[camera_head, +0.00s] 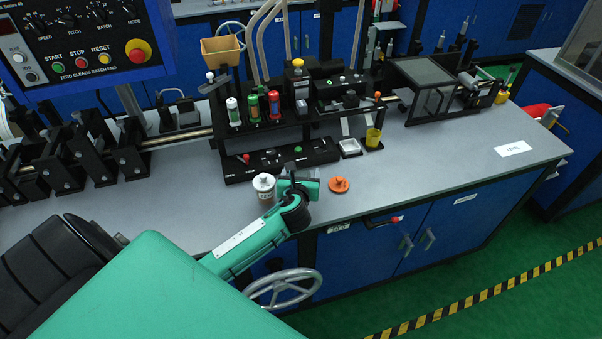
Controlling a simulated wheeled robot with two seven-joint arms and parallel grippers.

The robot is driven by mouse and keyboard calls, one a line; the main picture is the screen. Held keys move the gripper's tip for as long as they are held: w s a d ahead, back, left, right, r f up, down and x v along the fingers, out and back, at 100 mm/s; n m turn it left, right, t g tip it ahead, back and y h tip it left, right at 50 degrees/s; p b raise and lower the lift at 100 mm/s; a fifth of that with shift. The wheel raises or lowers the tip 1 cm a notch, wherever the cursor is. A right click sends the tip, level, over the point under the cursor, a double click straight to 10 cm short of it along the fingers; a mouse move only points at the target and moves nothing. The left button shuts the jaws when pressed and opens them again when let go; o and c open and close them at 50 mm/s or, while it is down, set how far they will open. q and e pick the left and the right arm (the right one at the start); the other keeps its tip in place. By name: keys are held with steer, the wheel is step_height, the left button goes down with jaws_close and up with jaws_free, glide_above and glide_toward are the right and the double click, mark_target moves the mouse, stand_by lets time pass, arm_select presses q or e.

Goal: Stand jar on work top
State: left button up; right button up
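A small jar (265,190) with a pale top and a brownish body shows upright at the front edge of the grey work top (400,179). My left gripper (299,183) is at the front edge too, just right of the jar. Its fingers are small and partly hidden by the wrist, so I cannot tell whether they are open or touch the jar. Whether the jar's base rests on the work top is also unclear. An orange round piece with a small knob (339,185) lies on the work top right of the gripper. My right gripper is out of view.
A black machine base (282,160) with red and green bottles stands behind the jar. A small white tray (350,147) and yellow cup (373,138) stand behind the orange piece. A control panel (85,45) overhangs the upper left.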

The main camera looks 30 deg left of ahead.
arm_select(q)
steer(key=shift+r, duration=0.1)
steer(key=b+v, duration=0.1)
steer(key=v, duration=1.1)
